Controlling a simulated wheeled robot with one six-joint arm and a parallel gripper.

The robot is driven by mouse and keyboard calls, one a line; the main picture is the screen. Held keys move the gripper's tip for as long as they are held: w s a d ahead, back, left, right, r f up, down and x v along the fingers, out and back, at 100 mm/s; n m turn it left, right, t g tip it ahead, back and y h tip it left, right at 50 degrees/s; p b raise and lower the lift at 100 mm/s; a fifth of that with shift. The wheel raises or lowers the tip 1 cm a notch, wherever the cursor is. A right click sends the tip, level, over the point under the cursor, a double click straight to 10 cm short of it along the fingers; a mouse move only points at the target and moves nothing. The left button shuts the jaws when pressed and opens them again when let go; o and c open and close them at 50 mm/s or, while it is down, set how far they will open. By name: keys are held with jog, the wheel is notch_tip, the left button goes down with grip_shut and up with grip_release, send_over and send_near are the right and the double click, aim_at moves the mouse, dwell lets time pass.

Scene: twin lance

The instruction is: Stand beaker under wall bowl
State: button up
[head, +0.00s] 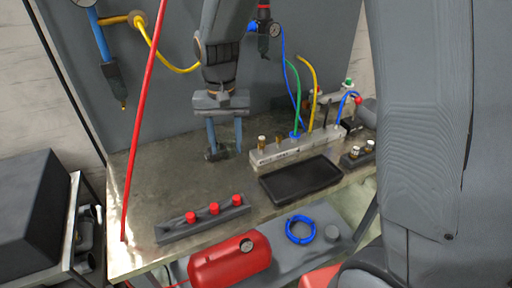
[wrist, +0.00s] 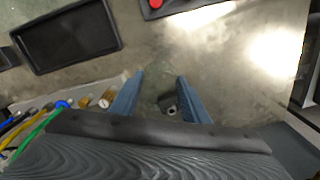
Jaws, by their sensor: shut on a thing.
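My gripper (head: 226,150) points down, low over the left-middle of the workbench. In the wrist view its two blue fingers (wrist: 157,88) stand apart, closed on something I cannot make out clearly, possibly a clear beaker. A small dark fitting with a round hole (wrist: 169,106) shows between the fingers; I cannot tell whether it is held or lies behind. A dark bowl (head: 263,45) hangs under the gauge unit on the back panel, right of my gripper and higher. No beaker shows clearly.
A pale manifold (head: 285,150) with hoses and a black tray (head: 301,181) stand right of my gripper. A grey rail with red knobs (head: 203,219) lies in front. A red pole (head: 143,120) rises at the left. A red tank (head: 230,262) sits below.

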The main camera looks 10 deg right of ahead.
aim_at(229, 177)
notch_tip(229, 177, down, 9)
jog(key=shift+s+f+p, duration=0.1)
jog(key=shift+p, duration=0.95)
jog(key=shift+f, duration=0.2)
jog(key=o, duration=1)
jog(key=shift+r, duration=0.1)
